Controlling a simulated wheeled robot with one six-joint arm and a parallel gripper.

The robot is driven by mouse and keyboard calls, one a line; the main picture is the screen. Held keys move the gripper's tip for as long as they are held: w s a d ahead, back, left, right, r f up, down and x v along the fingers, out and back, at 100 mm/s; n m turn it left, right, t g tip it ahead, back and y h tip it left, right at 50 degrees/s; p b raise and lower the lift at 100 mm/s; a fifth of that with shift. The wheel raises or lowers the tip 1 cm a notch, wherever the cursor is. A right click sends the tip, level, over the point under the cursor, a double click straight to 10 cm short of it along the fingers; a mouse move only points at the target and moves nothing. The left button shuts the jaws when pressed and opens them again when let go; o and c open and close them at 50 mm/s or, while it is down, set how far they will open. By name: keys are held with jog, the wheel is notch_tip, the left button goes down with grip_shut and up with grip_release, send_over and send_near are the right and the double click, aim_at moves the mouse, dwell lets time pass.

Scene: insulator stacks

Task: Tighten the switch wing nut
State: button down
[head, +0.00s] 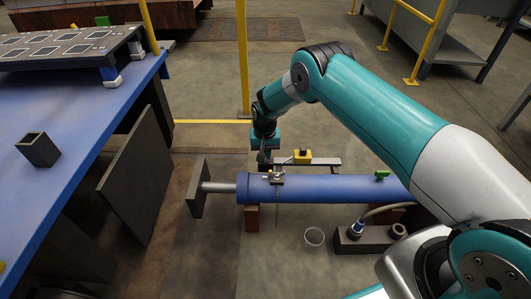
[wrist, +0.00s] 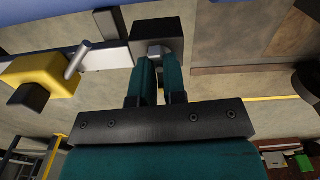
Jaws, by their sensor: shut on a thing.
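My gripper (head: 264,156) points down at the left end of a pale bar, just behind the blue cylinder (head: 335,188). In the wrist view its two teal fingers (wrist: 155,62) are close together. They are shut on a small grey metal piece, which looks like the switch wing nut (wrist: 155,48), at a dark block (wrist: 160,28) on the bar's end. The fingers hide most of the nut, so its wings and how tight it is cannot be told. A yellow block (head: 303,156) with a dark knob sits on the bar, right of my gripper; a grey pin stands beside it in the wrist view.
A small metal clamp (head: 277,178) sits on the cylinder near its left end. A blue table (head: 60,110) stands at left. A yellow post (head: 242,60) rises behind.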

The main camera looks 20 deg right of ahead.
jog(key=shift+s+m, duration=0.1)
jog(key=shift+m, duration=0.5)
jog(key=c, duration=1.2)
grip_release()
notch_tip(320, 180, up, 17)
jog(key=p, duration=0.6)
jog(key=shift+r+p, duration=0.2)
jog(key=shift+p, duration=0.1)
